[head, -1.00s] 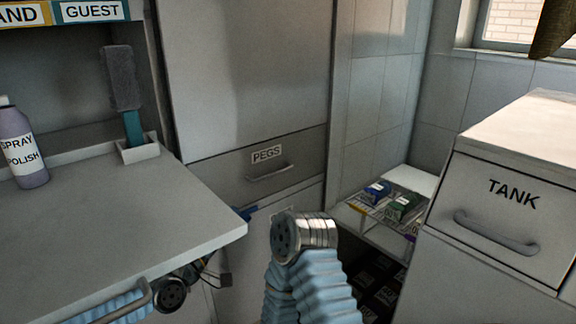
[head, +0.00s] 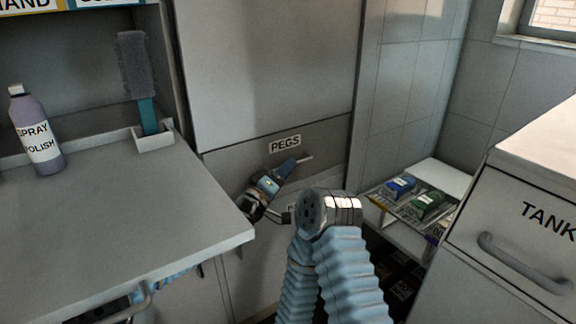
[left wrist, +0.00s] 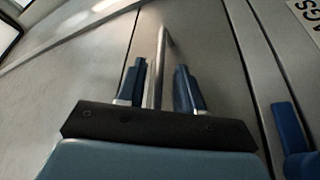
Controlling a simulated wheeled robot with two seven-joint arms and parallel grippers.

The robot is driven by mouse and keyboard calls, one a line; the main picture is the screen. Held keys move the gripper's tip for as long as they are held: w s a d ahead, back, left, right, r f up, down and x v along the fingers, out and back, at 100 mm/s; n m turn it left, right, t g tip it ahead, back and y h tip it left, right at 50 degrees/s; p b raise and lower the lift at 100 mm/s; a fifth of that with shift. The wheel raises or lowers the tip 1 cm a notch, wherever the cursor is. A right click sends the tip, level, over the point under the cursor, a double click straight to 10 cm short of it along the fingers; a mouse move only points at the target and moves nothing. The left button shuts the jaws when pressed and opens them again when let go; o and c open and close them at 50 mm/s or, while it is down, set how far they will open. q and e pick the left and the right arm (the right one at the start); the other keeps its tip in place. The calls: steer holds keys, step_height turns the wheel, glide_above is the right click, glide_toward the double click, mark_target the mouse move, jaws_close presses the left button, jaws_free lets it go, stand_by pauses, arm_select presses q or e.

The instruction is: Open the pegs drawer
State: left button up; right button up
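The pegs drawer (head: 328,143) is a grey front low in the tall cabinet, marked with a PEGS label (head: 285,144). It looks shut. My left gripper (head: 296,163) is at the drawer's handle (head: 306,157), just below the label, and covers most of it. In the left wrist view the handle bar (left wrist: 155,75) lies between the two blue fingers (left wrist: 158,85). They stand apart with gaps beside the bar. I cannot make out my right gripper; a blue ribbed arm of mine fills the lower middle of the head view.
A low shelf with small packets (head: 424,203) is at the right. The TANK drawer unit (head: 515,225) stands at the far right.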

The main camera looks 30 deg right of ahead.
arm_select(q)
steer(key=shift+w+d+r, duration=0.1)
steer(key=shift+w+d, duration=0.1)
steer(key=shift+d, duration=0.3)
jaws_close()
